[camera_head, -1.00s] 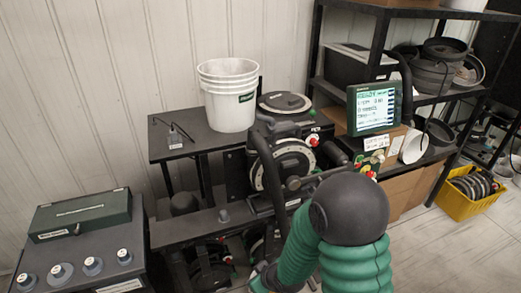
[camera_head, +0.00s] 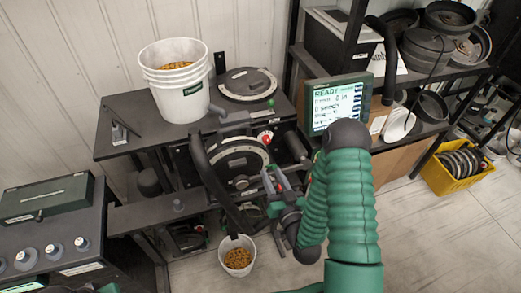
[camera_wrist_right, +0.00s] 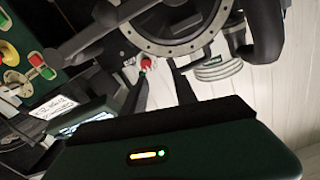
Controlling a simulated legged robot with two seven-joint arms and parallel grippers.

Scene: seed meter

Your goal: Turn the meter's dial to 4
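The seed meter is a dark machine with a round disc ringed in pale grey (camera_head: 240,160). A red knob (camera_head: 265,137) sits on a white plate at the disc's upper right. I cannot make out which part is the dial or what number it is set to. My right gripper (camera_head: 275,180) is just right of and below the disc. In the right wrist view its two dark fingers (camera_wrist_right: 160,92) are apart with nothing between them, and the red knob (camera_wrist_right: 147,63) and ringed disc (camera_wrist_right: 172,40) lie beyond. My left gripper is not in view.
A monitor (camera_head: 338,100) reading READY stands right of the meter. A white bucket of seeds (camera_head: 180,98) stands on the bench. A small seed cup (camera_head: 238,270) is below the spout. A green box (camera_head: 45,198) is at left, and a yellow crate (camera_head: 440,180) at right.

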